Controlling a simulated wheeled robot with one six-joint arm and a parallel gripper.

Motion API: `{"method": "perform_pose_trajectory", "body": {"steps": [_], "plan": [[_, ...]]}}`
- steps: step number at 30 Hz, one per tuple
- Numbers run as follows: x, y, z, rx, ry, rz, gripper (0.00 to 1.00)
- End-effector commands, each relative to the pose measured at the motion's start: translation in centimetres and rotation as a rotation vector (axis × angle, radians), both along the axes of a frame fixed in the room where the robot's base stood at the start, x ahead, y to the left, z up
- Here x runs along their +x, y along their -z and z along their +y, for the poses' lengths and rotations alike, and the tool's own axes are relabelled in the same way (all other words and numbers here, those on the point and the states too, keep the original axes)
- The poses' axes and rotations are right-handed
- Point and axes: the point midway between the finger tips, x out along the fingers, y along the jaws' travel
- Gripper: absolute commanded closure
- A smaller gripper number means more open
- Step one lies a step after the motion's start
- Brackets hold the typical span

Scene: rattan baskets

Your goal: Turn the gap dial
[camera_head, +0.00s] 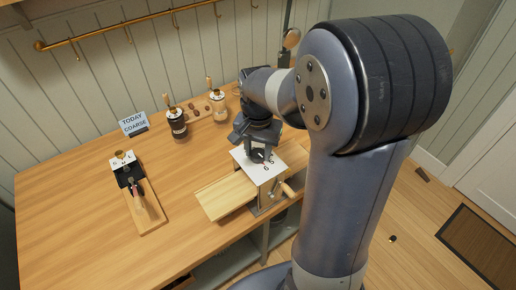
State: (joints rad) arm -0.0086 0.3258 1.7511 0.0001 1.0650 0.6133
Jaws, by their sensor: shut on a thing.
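The gap dial (257,157) is a small dark knob on a white plate (262,170) with black letters, on top of a device at the table's front right. My gripper (257,151) points down from above and is shut on the dial. The gripper hides most of the dial and part of the plate, so I cannot tell where the dial points. A small sign (133,121) at the back left reads "TODAY COARSE".
A wooden board (225,196) extends left from the device, and a wooden handle (288,190) sticks out at its right. Another device (138,190) with a lettered white plate stands on the left. The table (85,225) is clear at front left.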

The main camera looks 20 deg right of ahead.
Motion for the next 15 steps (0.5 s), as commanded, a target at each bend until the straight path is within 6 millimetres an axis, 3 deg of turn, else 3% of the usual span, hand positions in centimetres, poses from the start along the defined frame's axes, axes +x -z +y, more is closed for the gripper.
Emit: {"method": "perform_pose_trajectory", "body": {"steps": [15], "plan": [[0.06, -0.05, 0.0, 0.0, 0.083, -0.002, 0.85]]}}
